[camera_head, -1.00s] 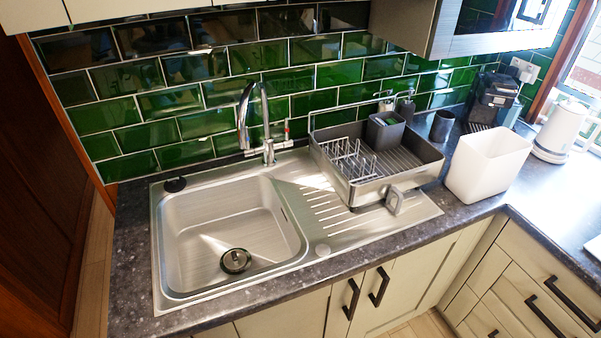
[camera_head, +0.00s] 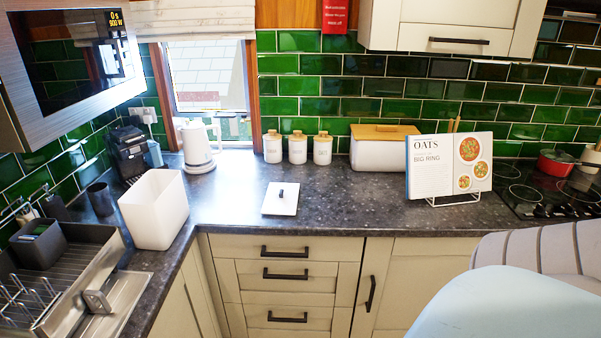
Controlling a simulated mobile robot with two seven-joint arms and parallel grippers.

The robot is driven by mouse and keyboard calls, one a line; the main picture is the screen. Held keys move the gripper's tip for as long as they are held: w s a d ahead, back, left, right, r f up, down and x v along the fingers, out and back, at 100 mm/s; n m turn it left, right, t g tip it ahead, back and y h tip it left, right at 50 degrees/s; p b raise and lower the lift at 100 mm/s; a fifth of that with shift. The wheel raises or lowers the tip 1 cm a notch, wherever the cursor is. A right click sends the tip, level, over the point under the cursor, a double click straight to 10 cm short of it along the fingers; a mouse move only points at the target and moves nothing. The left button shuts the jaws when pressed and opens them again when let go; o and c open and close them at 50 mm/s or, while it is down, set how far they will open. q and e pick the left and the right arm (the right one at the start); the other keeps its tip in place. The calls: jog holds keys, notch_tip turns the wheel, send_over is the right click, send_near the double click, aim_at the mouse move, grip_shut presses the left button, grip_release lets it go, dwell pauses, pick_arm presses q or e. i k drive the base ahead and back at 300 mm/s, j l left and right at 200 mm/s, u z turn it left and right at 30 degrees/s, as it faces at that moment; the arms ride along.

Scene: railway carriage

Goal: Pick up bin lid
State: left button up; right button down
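A flat white square lid with a small dark handle, the bin lid (camera_head: 281,205), lies on the dark worktop in front of the canisters. An open white bin (camera_head: 156,212) without a lid on it stands on the worktop corner to the left, apart from the lid. Neither of my grippers shows in the head view.
A white kettle (camera_head: 196,148), three white canisters (camera_head: 297,148) and a white bread bin (camera_head: 383,153) line the back of the worktop (camera_head: 335,212). A recipe book (camera_head: 449,165) stands right of the lid. The dish rack (camera_head: 62,275) is at left. A pale rounded chair (camera_head: 510,302) fills the lower right.

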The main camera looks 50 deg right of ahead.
aim_at(280, 198)
jog(key=z, duration=1.5)
